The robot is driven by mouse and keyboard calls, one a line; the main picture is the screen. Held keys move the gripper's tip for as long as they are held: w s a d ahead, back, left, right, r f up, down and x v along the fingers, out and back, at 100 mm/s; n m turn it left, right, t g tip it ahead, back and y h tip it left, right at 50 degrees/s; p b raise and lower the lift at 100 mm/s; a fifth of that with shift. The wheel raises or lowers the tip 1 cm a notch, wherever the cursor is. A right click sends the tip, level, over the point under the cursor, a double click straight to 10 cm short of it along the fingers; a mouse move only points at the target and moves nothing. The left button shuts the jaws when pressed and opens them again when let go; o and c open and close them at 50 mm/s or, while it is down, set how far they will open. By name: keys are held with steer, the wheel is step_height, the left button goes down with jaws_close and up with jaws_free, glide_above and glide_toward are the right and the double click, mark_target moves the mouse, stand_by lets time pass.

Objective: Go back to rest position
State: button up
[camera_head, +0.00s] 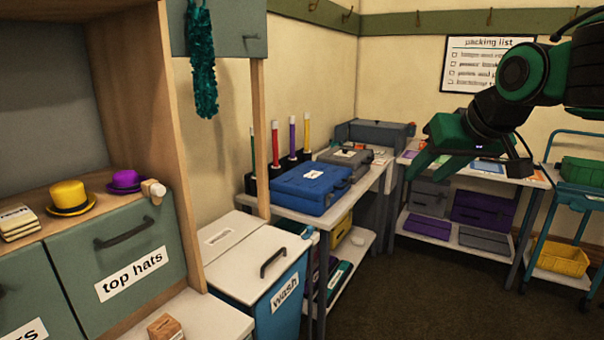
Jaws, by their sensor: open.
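My arm reaches in from the upper right in the head view. My gripper (418,164) is green and black and points down to the left. It hangs in the air in front of the back table, and its fingers are seen from the side and look empty. They are open. No task object is named.
A table on the left wall holds a blue case (308,190), a grey case (345,157) and several upright wands. A cabinet with a "top hats" drawer (120,250) and a "wash" bin (278,305) stand left. A green cart (585,197) stands right. Dark floor (440,295) is clear centre-right.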

steer(key=s+d+f+m+g, duration=0.2)
steer(key=s+d+f+g, duration=0.1)
steer(key=s+d+f, duration=0.2)
steer(key=s+d+f+m+g+h, duration=0.1)
steer(key=s+d+f, duration=0.4)
steer(key=s+f, duration=0.5)
steer(key=s+d+f+m+g, duration=0.4)
steer(key=s+d+f, duration=0.2)
steer(key=s, duration=0.6)
step_height(320, 180, down, 2)
steer(key=shift+s+f+g, duration=0.15)
steer(key=shift+g, duration=0.15)
steer(key=shift+d, duration=0.1)
steer(key=shift+c, duration=1.2)
